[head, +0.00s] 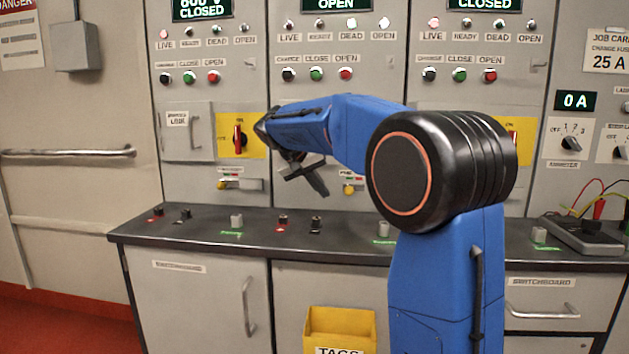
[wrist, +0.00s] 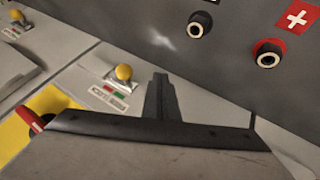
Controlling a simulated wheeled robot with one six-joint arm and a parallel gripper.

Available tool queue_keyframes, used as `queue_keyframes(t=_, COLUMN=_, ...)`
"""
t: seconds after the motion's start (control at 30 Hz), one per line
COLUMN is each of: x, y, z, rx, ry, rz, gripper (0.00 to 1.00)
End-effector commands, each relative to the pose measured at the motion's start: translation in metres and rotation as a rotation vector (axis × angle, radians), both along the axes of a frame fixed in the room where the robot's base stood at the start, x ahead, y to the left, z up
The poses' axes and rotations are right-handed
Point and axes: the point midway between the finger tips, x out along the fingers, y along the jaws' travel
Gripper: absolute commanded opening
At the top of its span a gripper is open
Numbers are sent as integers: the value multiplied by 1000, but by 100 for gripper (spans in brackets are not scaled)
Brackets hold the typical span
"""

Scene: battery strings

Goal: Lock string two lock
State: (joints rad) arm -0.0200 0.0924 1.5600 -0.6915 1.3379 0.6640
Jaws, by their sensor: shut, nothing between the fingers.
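String two is the middle panel, with a display (head: 337,4) reading OPEN. Its lock has a yellow knob (head: 349,189) on a low metal fitting, partly hidden behind my arm. In the wrist view a yellow knob (wrist: 123,73), most likely the same lock, stands left of my fingertips beside a small red and green label (wrist: 112,92). My gripper (head: 320,190) is shut and empty, pointing down and right in front of this panel, left of the knob. In the wrist view my gripper (wrist: 160,82) appears apart from the knob.
String one's lock knob (head: 222,185) and red switch handle (head: 238,139) are at left. Red (head: 283,219) and black (head: 316,222) sockets are on the bench (head: 255,245) below my gripper. A yellow tags bin (head: 340,322) is lower down.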

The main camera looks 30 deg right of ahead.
Motion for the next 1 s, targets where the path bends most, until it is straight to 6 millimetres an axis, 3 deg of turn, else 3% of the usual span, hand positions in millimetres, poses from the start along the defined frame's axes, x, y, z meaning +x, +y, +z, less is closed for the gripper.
queue_keyframes(t=0.03, x=1, y=-6, z=-7, rx=0, ry=3, rz=-2, gripper=0)
queue_keyframes(t=0.3, x=-12, y=-35, z=1, rx=1, ry=0, rz=-1, gripper=0)
queue_keyframes(t=0.83, x=-15, y=-41, z=3, rx=0, ry=0, rz=0, gripper=0)
queue_keyframes(t=1.0, x=-24, y=-56, z=3, rx=0, ry=0, rz=-2, gripper=0)
